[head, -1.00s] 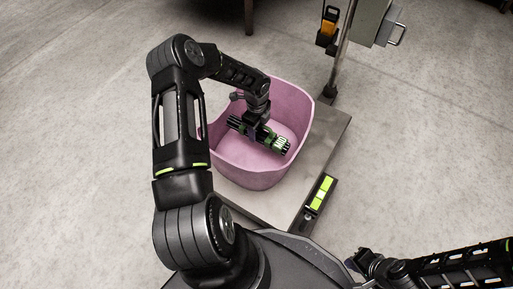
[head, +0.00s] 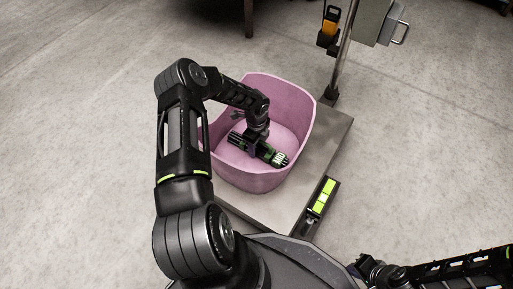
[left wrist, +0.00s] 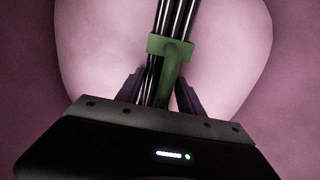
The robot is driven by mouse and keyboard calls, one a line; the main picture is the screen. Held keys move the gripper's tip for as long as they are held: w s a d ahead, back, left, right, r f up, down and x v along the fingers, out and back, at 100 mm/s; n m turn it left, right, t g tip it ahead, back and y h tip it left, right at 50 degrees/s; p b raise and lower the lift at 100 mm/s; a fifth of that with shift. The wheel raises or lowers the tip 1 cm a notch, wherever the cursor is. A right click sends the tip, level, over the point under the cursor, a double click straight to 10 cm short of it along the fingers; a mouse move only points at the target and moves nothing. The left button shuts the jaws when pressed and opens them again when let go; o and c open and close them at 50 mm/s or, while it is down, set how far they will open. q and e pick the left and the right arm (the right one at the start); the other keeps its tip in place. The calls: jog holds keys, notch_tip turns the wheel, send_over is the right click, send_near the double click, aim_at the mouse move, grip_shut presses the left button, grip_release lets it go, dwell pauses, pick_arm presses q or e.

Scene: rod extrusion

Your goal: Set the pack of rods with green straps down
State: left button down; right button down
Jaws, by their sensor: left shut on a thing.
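The pack of rods with green straps (head: 276,157) is a bundle of dark rods, inside the pink tub (head: 296,100) in the head view. My left gripper (head: 253,146) is shut on the pack, down inside the tub. In the left wrist view the dark rods (left wrist: 177,18) with a green strap (left wrist: 168,46) run between the fingers of my left gripper (left wrist: 160,92). Whether the pack touches the tub floor cannot be told. My right gripper (head: 370,268) is at the lower right, away from the tub; its fingers are too unclear to read.
The tub stands on a grey metal platform (head: 325,150) with a post (head: 345,50) at its far right corner. A holder with yellow-green blocks (head: 321,197) is on the platform's right edge. An orange and black device (head: 330,28) hangs by the post.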

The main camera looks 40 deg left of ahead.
pick_arm(q)
jog(key=shift+f, duration=0.1)
jog(key=c, duration=1.2)
grip_release()
jog(key=shift+f, duration=0.1)
jog(key=o, duration=0.5)
notch_tip(320, 180, up, 12)
jog(key=p, duration=0.5)
jog(key=shift+r, duration=0.25)
